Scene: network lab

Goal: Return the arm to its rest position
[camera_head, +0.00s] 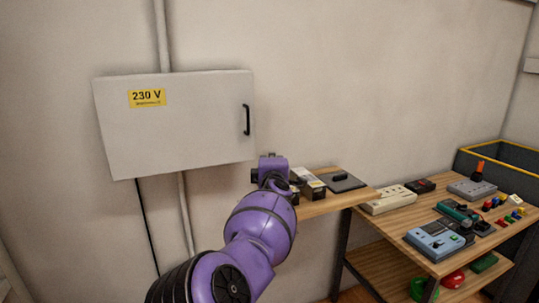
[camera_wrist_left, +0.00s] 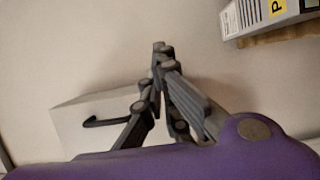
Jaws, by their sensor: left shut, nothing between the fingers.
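My left arm, purple, rises from the bottom of the head view, and its wrist end (camera_head: 272,168) is just right of the wall cabinet's lower right corner. The fingers are hidden or too small to make out there. In the left wrist view my left gripper (camera_wrist_left: 162,50) has its grey fingers together at the tips, with nothing between them. It appears clear of any object. My right gripper is in neither view.
A grey 230 V cabinet (camera_head: 180,125) with a black handle (camera_head: 246,120) hangs shut on the wall. A wooden shelf (camera_head: 325,204) holds boxes and a dark plate (camera_head: 342,182). A workbench (camera_head: 395,220) with several devices stands at right. A labelled box (camera_wrist_left: 262,18) shows in the wrist view.

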